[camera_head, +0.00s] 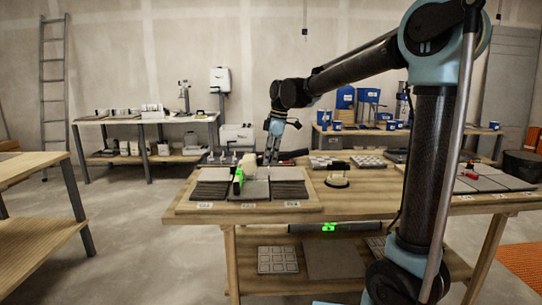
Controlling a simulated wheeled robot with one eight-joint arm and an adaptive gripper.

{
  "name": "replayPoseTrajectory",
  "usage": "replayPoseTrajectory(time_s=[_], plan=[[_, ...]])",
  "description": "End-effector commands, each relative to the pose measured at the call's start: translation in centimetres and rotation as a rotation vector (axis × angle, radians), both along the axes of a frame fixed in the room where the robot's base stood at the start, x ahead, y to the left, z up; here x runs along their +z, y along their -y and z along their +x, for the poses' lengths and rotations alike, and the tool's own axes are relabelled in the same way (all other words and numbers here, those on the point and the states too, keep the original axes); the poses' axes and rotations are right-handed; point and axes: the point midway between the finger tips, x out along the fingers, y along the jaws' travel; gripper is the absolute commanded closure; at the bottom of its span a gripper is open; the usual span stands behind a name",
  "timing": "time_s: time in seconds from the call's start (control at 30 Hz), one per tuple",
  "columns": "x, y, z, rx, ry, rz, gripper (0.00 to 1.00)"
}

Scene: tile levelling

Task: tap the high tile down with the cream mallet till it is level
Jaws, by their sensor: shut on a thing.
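The cream mallet head (248,165) is over the back middle of the tile board, at the left of my gripper. A dark handle (293,154) shows on the gripper's right. My gripper (271,160) points down and is shut on the mallet; the fingers are small and partly merge with the handle. A grey tile (256,189) lies in the middle of the wooden board (187,208), between darker ribbed areas on the left (208,190) and right (289,189). I cannot tell tile heights, or whether the head touches a tile.
A bright green tool (238,183) stands on the tiles, just left of the middle tile and close to the mallet head. Several small pale-topped items (222,158) stand behind the board. Bare tabletop (365,205) lies at front right.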

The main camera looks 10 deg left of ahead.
Motion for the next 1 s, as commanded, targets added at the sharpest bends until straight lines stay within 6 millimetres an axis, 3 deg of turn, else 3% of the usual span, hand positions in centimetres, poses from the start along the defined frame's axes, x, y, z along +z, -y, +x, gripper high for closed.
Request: replayPoseTrajectory(time_s=[0.6, 0.8, 1.0], plan=[[-6.4, 0.1, 0.1, -0.003, 0.000, 0.000, 1.00], [-6.8, 0.2, 0.1, -0.003, 0.000, 0.000, 1.00], [-4.8, 0.2, 0.1, -0.003, 0.000, 0.000, 1.00]])
